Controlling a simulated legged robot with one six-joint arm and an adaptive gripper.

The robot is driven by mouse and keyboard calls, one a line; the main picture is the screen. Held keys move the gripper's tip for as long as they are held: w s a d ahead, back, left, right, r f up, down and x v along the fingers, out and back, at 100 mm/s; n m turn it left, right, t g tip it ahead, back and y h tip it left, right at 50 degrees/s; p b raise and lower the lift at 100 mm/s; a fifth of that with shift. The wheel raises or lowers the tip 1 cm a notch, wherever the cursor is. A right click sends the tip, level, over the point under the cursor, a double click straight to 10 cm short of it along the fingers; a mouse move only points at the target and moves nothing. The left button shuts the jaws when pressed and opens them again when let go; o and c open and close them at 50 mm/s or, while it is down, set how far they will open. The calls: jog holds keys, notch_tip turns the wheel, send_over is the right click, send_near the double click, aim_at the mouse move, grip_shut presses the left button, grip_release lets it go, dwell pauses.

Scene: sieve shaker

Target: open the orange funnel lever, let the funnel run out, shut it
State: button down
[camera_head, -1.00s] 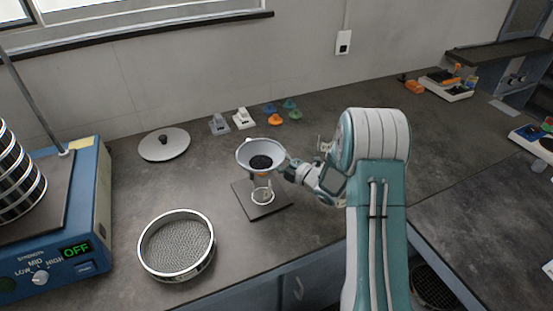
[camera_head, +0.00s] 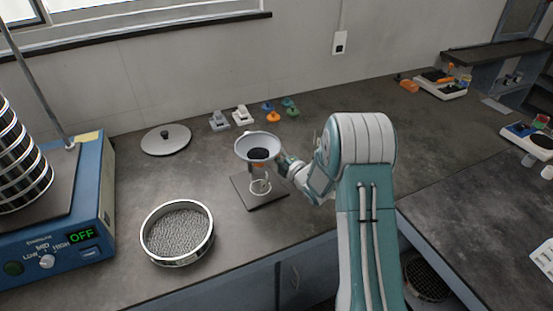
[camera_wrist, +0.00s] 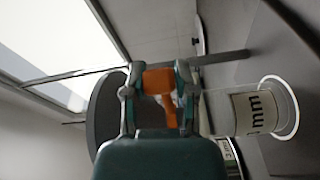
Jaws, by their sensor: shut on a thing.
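The grey funnel (camera_head: 248,145) stands on a stand with a dark base plate (camera_head: 248,201), with dark material (camera_head: 258,153) inside it. A small clear beaker (camera_head: 260,188) is under its outlet. The orange lever (camera_wrist: 158,82) sits between my fingers in the wrist view; only a bit of orange shows below the funnel in the head view. My gripper (camera_wrist: 157,90) is shut on the lever; in the head view it reaches the funnel's right side. A labelled clear beaker (camera_wrist: 262,112) shows at the right of the wrist view. Flow from the outlet cannot be made out.
A round sieve (camera_head: 178,232) stands left of the stand, with a lid (camera_head: 166,140) behind it. The blue shaker (camera_head: 60,240) at the left reads OFF. Several small coloured pieces (camera_head: 272,115) and two grey-white items (camera_head: 242,115) are at the back.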

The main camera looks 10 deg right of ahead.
jog(key=shift+s+a+f+m+h, duration=0.1)
jog(key=shift+s+m+h, duration=0.8)
jog(key=shift+m+h, duration=1.1)
jog(key=shift+s+f+m+h, duration=0.1)
jog(key=shift+s+m+h, duration=0.9)
jog(key=shift+h, duration=1.8)
jog(key=shift+s+a+f+m+h, duration=0.1)
jog(key=shift+s+m+h, duration=0.75)
jog(key=shift+m+h, duration=1.15)
jog(key=shift+s+n+h, duration=0.1)
jog(key=shift+n+h, duration=0.2)
jog(key=shift+h, duration=0.3)
jog(key=shift+c, duration=1.9)
grip_release()
jog(key=shift+a+r, duration=0.1)
jog(key=v, duration=1.1)
jog(key=shift+s+a, duration=0.25)
jog(key=shift+s, duration=0.05)
